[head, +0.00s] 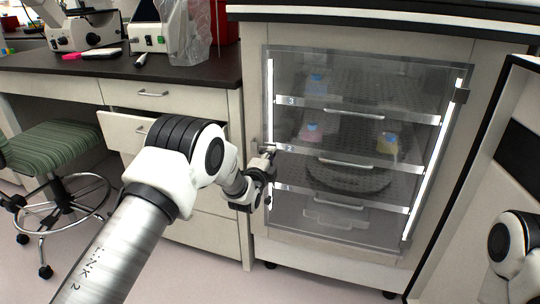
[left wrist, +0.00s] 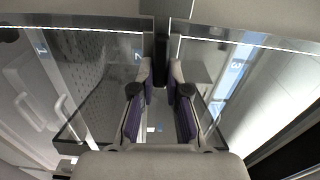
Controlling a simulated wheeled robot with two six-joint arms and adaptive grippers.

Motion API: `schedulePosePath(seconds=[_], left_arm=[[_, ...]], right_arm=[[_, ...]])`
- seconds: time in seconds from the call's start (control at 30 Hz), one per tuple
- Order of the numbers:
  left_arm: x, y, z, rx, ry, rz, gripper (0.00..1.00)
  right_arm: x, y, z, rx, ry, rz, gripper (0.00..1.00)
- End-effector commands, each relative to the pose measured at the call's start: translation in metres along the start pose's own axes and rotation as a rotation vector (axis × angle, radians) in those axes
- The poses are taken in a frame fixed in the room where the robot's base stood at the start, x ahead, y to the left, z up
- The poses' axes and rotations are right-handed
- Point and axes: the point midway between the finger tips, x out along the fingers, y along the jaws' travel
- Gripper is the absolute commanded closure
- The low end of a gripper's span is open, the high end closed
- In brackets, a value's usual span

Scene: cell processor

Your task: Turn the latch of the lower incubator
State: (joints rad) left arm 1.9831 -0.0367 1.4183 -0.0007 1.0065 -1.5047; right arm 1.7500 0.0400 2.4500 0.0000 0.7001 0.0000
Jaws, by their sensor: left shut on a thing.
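The incubator has a clear glass door (head: 290,225) that stands closed, with lit strips down both sides. My left gripper (head: 268,158) is at the left edge of this door, about mid-height. In the left wrist view the fingers of my left gripper (left wrist: 160,85) are closed on both sides of a dark, narrow latch (left wrist: 161,48) at the door edge. The fingers hide part of the latch, and its exact angle is hard to tell. My right gripper is out of view; only part of my right arm shows at the right edge.
A drawer (head: 125,130) stands partly open left of the incubator, near my left arm. A green striped stool (head: 60,147) is at far left.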

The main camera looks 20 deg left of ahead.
Motion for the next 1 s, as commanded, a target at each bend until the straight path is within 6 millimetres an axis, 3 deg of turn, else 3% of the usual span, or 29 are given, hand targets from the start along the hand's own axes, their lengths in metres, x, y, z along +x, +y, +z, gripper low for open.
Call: schedulePosePath(seconds=[0.67,0.7,0.73,1.0], left_arm=[[-0.0001,0.0013,-0.0002,0.068,0.001,0.001,1.00],[-0.0001,0.0013,-0.0002,0.068,0.001,0.001,0.72],[-0.0001,0.0013,-0.0002,0.068,0.001,0.001,0.61],[-0.0002,0.0012,-0.0001,0.067,0.000,0.001,0.60]], right_arm=[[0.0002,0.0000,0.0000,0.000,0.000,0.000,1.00],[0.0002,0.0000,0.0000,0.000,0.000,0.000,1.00],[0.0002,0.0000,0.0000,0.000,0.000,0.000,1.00],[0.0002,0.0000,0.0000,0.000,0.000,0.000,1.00]])
